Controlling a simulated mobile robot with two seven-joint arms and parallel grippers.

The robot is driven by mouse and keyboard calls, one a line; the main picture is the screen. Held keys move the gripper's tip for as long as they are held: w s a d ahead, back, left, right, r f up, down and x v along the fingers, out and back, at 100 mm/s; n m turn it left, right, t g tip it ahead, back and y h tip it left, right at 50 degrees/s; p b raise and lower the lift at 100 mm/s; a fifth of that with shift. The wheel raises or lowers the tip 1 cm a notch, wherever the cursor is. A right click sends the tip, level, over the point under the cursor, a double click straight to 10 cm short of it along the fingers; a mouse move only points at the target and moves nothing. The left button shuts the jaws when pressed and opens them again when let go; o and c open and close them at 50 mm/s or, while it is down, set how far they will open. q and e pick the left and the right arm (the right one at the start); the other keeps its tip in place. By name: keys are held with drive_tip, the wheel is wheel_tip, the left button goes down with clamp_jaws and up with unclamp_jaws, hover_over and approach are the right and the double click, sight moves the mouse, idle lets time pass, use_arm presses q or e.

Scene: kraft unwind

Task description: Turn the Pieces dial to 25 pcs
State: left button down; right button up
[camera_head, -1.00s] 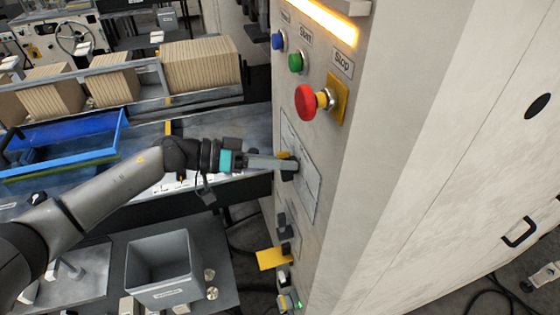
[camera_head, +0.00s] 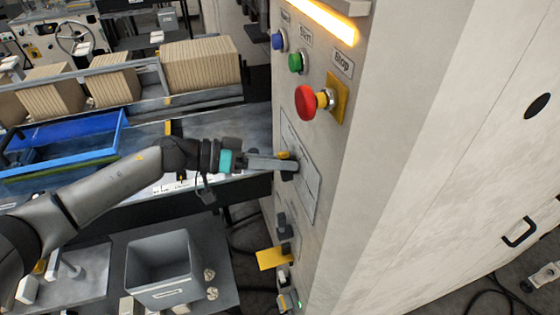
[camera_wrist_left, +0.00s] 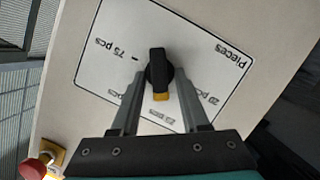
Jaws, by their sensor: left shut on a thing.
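The Pieces dial is a black knob with a yellow tip (camera_wrist_left: 159,72) on a white label plate (camera_wrist_left: 208,55) in the left wrist view. Its yellow end points toward the bottom of that picture, at a small label between the fingers that is too blurred to read surely. "75 pcs" and "Pieces" show upside down on the plate. My left gripper (camera_wrist_left: 160,85) is shut on the knob, one finger on each side. In the head view my left gripper (camera_head: 287,166) reaches the plate from the left and hides most of the dial. My right gripper is not in view.
Above the plate on the cabinet (camera_head: 400,150) are a red stop button (camera_head: 307,102), a green button (camera_head: 296,62) and a blue button (camera_head: 278,41). Below it are a dark knob (camera_head: 283,226) and a yellow plate (camera_head: 273,259). A grey bin (camera_head: 163,270) stands lower left.

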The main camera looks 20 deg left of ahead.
use_arm(q)
drive_tip(key=shift+f, duration=0.1)
idle(0.3)
drive_tip(key=shift+s+m, duration=0.1)
drive_tip(key=shift+m, duration=0.3)
unclamp_jaws()
idle(0.5)
drive_tip(key=shift+s+a, duration=0.55)
drive_tip(key=shift+a, duration=0.25)
drive_tip(key=shift+s+a, duration=0.55)
drive_tip(key=shift+a, duration=0.3)
drive_tip(key=shift+s+a, duration=0.55)
drive_tip(key=shift+a, duration=0.25)
